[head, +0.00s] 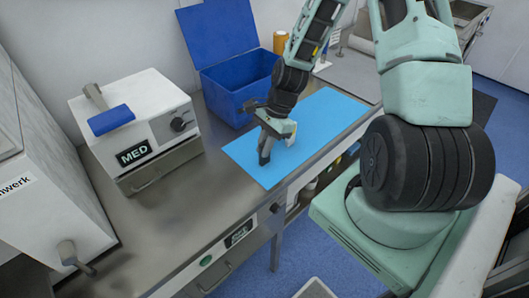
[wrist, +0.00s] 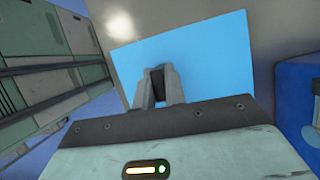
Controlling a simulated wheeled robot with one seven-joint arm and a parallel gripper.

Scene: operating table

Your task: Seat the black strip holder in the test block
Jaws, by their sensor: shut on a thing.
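My gripper (head: 265,155) is low over the blue mat (head: 325,115), pointing down near the mat's left part. In the wrist view its two grey fingers (wrist: 158,88) are closed on a narrow dark piece, which looks like the black strip holder (wrist: 158,83). The head view shows only a small dark shape at the fingertips, and I cannot tell whether it touches the mat. A small pale shape (head: 291,134) shows just right of the fingers; I cannot tell whether it is the test block or part of my gripper. No test block is clearly visible in the wrist view.
An open blue box (head: 238,90) stands just behind my gripper. A white device marked MED (head: 140,125) with a blue handle stands at left on the metal table (head: 190,200). An orange-yellow cylinder (head: 280,42) is behind. The mat's right part looks clear.

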